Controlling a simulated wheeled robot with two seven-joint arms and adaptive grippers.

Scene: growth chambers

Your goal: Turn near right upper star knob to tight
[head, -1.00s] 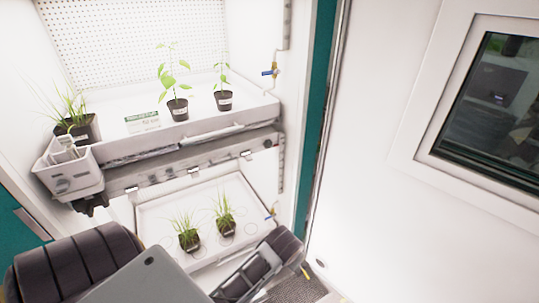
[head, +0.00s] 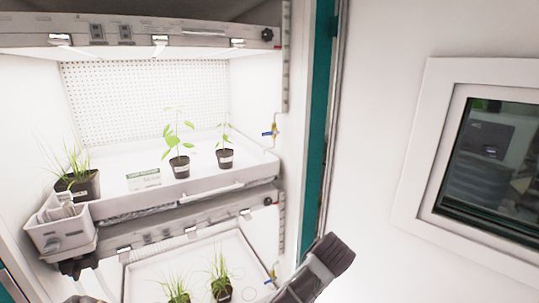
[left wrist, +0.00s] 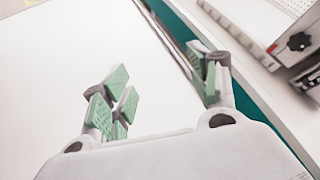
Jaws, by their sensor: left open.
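The upper dark star knob (head: 267,34) sits at the right end of the grey upper light bar (head: 190,36) in the head view. A similar dark knob (head: 267,201) sits at the right end of the lower bar. In the left wrist view a black star knob (left wrist: 299,41) shows on a grey bar end at the upper right; I cannot tell which of the two it is. My left gripper (left wrist: 166,88) is open and empty, its green-padded fingers apart, to the left of that knob and not touching it. My right gripper is in neither view.
A white tray (head: 235,187) with potted plants stands on the upper shelf. A white bin (head: 60,232) hangs at its left. A small blue-handled valve (head: 270,133) is on the chamber's right wall. A teal door edge (head: 318,110) and a white wall with a window (head: 490,150) lie to the right.

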